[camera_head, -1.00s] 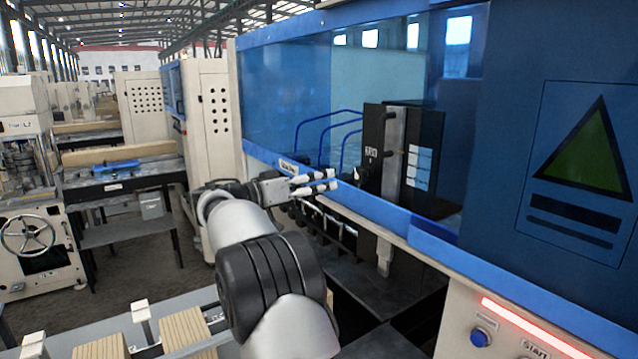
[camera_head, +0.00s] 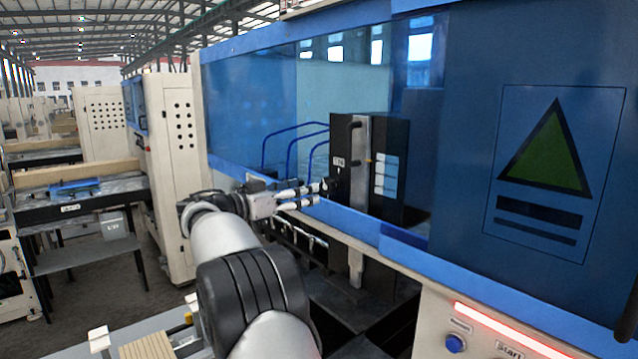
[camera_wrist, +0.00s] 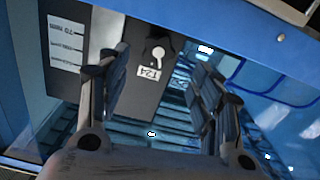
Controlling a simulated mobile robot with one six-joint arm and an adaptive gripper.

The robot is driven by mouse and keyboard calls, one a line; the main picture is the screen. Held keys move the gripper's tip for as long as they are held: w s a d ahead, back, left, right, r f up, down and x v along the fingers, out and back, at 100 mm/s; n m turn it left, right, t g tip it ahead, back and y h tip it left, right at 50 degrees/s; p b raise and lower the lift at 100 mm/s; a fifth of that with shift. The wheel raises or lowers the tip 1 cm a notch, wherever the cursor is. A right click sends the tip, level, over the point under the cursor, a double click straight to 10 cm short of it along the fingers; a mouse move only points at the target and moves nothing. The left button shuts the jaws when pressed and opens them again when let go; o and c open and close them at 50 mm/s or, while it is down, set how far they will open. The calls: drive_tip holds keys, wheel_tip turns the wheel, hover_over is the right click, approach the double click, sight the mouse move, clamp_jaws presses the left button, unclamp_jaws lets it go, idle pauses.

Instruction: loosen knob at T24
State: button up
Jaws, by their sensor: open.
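The T24 label (camera_wrist: 149,72) is a white tag on a dark panel (camera_wrist: 125,40), seen upside down in the wrist view. Just above it is a pale round knob with a short stem (camera_wrist: 158,52), lying between my fingers in the picture. My gripper (camera_wrist: 160,60) is open and empty, with one finger on each side of the label and knob. In the head view my gripper (camera_head: 320,194) points right at the lower left of the black unit (camera_head: 390,150). Its fingertips overlap a small dark part there; contact cannot be told.
A blue machine frame (camera_head: 350,225) runs below and beside the black unit. A red-lit control panel (camera_head: 510,325) is at lower right. A bench (camera_head: 75,190) stands at left.

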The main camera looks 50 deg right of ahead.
sight(325, 186)
drive_tip(key=d, duration=0.2)
drive_tip(key=d+p, duration=0.1)
drive_tip(key=d, duration=0.1)
drive_tip(key=s+d, duration=0.1)
drive_tip(key=d, duration=0.1)
drive_tip(key=shift+d+p, duration=0.25)
drive_tip(key=shift+p, duration=0.1)
drive_tip(key=c, duration=1.1)
drive_tip(key=shift+o, duration=0.2)
drive_tip(key=shift+w+n+b, duration=0.1)
drive_tip(key=shift+n+b, duration=0.45)
drive_tip(key=shift+n, duration=0.15)
drive_tip(key=o, duration=1.1)
drive_tip(key=shift+c, duration=0.2)
drive_tip(key=shift+a, duration=0.15)
